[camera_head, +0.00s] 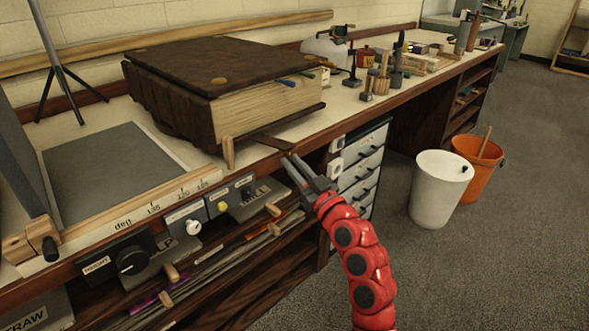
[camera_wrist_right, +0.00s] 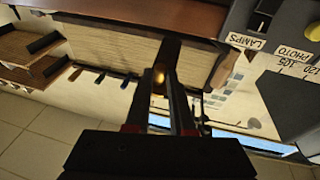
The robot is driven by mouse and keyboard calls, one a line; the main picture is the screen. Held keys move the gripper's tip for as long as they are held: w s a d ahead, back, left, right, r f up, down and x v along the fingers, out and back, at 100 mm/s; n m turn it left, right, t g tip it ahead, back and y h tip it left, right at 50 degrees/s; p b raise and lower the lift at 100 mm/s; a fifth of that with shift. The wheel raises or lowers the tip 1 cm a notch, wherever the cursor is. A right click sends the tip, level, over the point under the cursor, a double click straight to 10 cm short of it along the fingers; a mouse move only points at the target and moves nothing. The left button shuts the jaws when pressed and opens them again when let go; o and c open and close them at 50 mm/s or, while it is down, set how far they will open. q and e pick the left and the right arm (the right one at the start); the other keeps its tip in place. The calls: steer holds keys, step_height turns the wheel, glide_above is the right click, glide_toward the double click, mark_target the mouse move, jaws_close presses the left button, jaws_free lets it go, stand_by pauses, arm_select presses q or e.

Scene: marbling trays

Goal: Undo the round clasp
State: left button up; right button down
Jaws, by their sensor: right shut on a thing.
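A thick, dark brown book (camera_head: 200,75) lies closed on the bench, with cream page edges and round brass-coloured studs on its cover. A dark strap (camera_head: 268,143) reaches out from the book's lower front edge toward the bench edge. My right gripper (camera_head: 289,158) is at the strap's outer end. In the right wrist view its fingers (camera_wrist_right: 165,85) are shut on the dark strap (camera_wrist_right: 170,50), with a small round brass clasp (camera_wrist_right: 158,76) showing at the grip. Whether the clasp is fastened cannot be told. My left gripper is not in view.
A grey-topped tray (camera_head: 105,170) stands left of the book. A wooden peg (camera_head: 228,152) stands at its near corner. Knobs and wooden handles line the bench front. Tools stand farther right. A white bin (camera_head: 438,190) and an orange bucket (camera_head: 480,170) are on the floor.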

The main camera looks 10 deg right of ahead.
steer(key=c, duration=0.8)
jaws_free()
steer(key=shift+w+a+f, duration=0.1)
steer(key=shift+w, duration=0.05)
steer(key=shift+o, duration=0.2)
steer(key=v, duration=1.7)
steer(key=shift+s, duration=0.2)
